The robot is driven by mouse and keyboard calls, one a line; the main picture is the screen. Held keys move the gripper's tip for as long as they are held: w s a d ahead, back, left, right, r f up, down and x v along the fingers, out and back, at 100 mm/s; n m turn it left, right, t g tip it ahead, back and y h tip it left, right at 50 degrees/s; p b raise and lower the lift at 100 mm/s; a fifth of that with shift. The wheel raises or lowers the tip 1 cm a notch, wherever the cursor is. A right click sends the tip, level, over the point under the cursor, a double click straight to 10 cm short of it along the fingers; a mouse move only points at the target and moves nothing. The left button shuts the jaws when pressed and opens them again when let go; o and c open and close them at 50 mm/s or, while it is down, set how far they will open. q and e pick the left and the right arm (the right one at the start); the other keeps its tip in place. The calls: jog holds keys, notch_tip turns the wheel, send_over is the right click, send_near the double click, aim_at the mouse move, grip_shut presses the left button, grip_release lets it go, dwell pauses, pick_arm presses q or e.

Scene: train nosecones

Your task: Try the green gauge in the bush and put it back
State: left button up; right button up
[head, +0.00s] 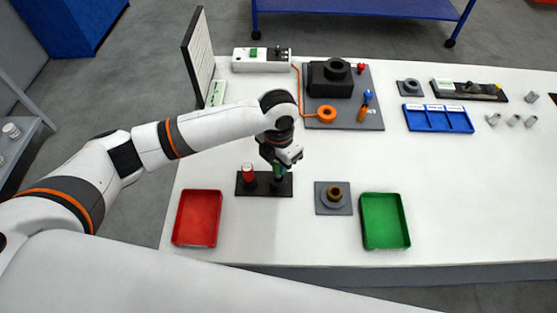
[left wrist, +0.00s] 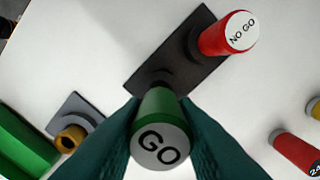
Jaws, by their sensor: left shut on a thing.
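The green gauge, marked GO on its end, shows in the left wrist view (left wrist: 160,140) and in the head view (head: 278,170). My left gripper (head: 279,165) is shut on its green handle. The gauge is at the right-hand place of the black stand (head: 264,194); I cannot tell if it is seated or just above. The red NO GO gauge (head: 248,173) stands upright in the left-hand place. The brass bush (head: 334,192) sits on a grey square base to the right, apart from the gripper; it also shows in the left wrist view (left wrist: 70,140). My right gripper is not in view.
A red tray (head: 186,238) and a green tray (head: 366,240) lie along the near table edge. Behind stand a grey plate with a black block (head: 330,80), an orange ring and screwdrivers. A blue divided tray (head: 438,128) is at right.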

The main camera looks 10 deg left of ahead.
pick_arm(q)
jog(key=shift+f+b, duration=0.4)
jog(key=shift+f, duration=0.25)
jog(key=shift+f+b, duration=0.65)
jog(key=shift+f, duration=0.65)
jog(key=o, duration=1.1)
notch_tip(320, 180, up, 12)
jog(key=shift+r+b, duration=0.1)
jog(key=shift+b, duration=0.75)
